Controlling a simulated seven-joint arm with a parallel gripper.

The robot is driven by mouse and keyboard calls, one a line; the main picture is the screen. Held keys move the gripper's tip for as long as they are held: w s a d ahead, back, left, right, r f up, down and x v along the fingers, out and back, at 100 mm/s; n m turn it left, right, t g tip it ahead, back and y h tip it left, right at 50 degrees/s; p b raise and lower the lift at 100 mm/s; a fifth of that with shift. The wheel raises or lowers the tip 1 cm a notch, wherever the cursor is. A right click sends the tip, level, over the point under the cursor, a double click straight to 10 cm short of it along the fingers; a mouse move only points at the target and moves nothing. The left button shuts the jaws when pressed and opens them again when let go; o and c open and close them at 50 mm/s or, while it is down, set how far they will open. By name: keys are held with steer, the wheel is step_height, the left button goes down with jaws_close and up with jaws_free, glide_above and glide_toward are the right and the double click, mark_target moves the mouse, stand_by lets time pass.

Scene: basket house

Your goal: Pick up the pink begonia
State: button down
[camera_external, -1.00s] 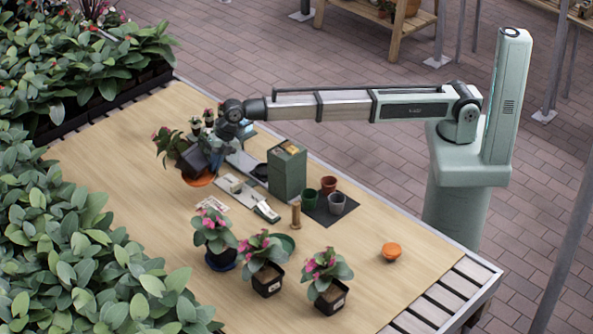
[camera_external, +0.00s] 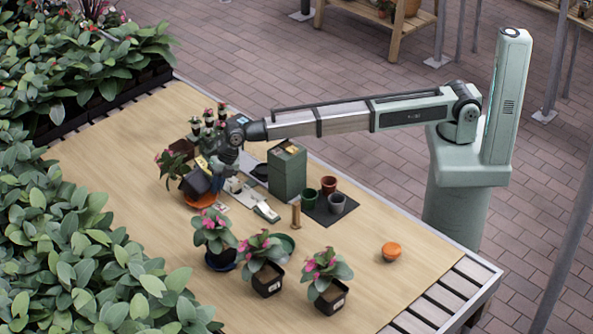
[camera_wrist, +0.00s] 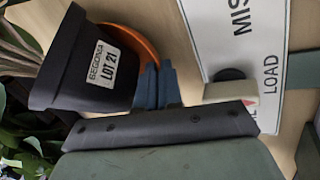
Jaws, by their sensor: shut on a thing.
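A begonia in a black pot (camera_external: 196,183) leans to the left in the external view, with its leaves (camera_external: 172,164) at the left and a little pink showing. An orange saucer (camera_external: 200,203) is just under the pot. My gripper (camera_external: 211,171) is at the pot's right side, shut on it. In the wrist view the black pot (camera_wrist: 75,60) shows its label, "BEGONIA LOT 21", with the orange saucer (camera_wrist: 135,42) behind it and my blue fingers (camera_wrist: 155,85) at its edge. Whether the saucer touches the table is unclear.
Pink begonias in pots stand in front: one on a blue saucer (camera_external: 220,265), another (camera_external: 267,282), and a third (camera_external: 328,295). A green box (camera_external: 287,175) and small pots on a dark mat (camera_external: 340,212) lie right. Dense foliage (camera_external: 70,250) borders the left. Small plants (camera_external: 210,118) stand behind.

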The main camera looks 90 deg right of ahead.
steer(key=shift+f, duration=0.2)
steer(key=c, duration=1.7)
jaws_free()
steer(key=shift+c, duration=0.2)
steer(key=o, duration=0.4)
steer(key=shift+o, duration=0.2)
steer(key=shift+o, duration=0.3)
steer(key=v, duration=1.3)
steer(key=o, duration=0.3)
steer(key=shift+s+d+r, duration=0.15)
steer(key=shift+r, duration=0.05)
steer(key=o, duration=0.9)
